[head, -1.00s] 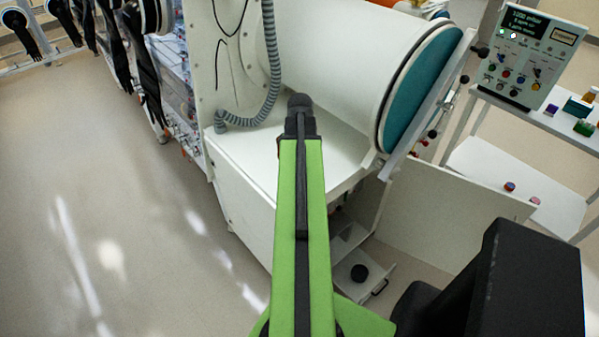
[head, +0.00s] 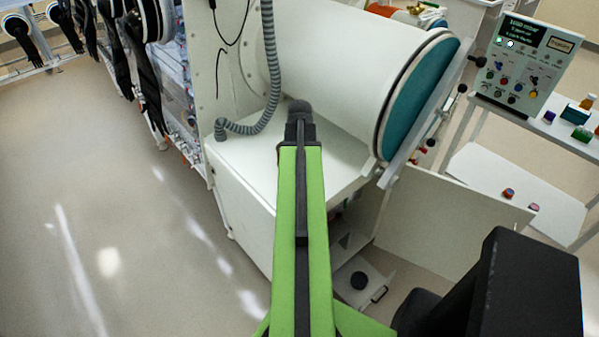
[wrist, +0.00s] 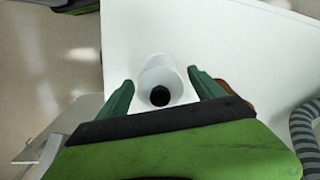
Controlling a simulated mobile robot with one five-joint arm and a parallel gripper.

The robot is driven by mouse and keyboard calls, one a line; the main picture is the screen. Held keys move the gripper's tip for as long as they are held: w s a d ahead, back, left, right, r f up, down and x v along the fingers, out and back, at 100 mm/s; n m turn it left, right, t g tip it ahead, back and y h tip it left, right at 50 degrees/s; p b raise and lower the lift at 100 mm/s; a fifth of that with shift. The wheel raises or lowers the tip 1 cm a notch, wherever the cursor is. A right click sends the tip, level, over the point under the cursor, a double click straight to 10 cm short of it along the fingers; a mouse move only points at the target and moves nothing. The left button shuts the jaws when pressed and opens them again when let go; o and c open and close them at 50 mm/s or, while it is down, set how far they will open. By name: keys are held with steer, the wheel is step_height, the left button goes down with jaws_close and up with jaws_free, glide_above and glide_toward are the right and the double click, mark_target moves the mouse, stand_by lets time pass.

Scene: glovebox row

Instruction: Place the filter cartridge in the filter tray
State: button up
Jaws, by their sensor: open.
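In the wrist view, a white cylinder with a black end, which looks like the filter cartridge (wrist: 159,72), is over the white cabinet top. My gripper (wrist: 161,78) is open, with one green finger on each side of it; I cannot tell whether they touch it. In the head view my arm hides the fingers and the cartridge. A low, pulled-out pale tray with a handle, probably the filter tray (head: 346,294), shows at the cabinet's foot. A dark round piece (head: 359,280) is in it.
A large white cylinder with a teal door (head: 418,95) stands above the cabinet top (head: 240,160). A grey ribbed hose (head: 272,75) hangs to its left. An open white panel (head: 445,220) is at right, beside a control box (head: 527,65) on a cart. Floor at left is clear.

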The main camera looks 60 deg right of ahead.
step_height(320, 180, up, 12)
steer(key=p, duration=1)
steer(key=shift+f+p, duration=0.25)
steer(key=shift+p, duration=0.05)
steer(key=shift+f, duration=0.1)
steer(key=w+a+n, duration=0.4)
steer(key=w+a, duration=0.3)
steer(key=a, duration=0.5)
steer(key=w+a+n, duration=0.4)
steer(key=w+a, duration=0.4)
steer(key=a, duration=0.4)
steer(key=w+a+n, duration=0.5)
steer(key=w+a, duration=0.2)
steer(key=a, duration=0.5)
steer(key=shift+w+a, duration=0.15)
steer(key=shift+a, duration=0.25)
steer(key=shift+o, duration=0.4)
steer(key=a+n, duration=0.4)
steer(key=a, duration=0.9)
steer(key=shift+w+a, duration=0.2)
steer(key=shift+a, duration=0.05)
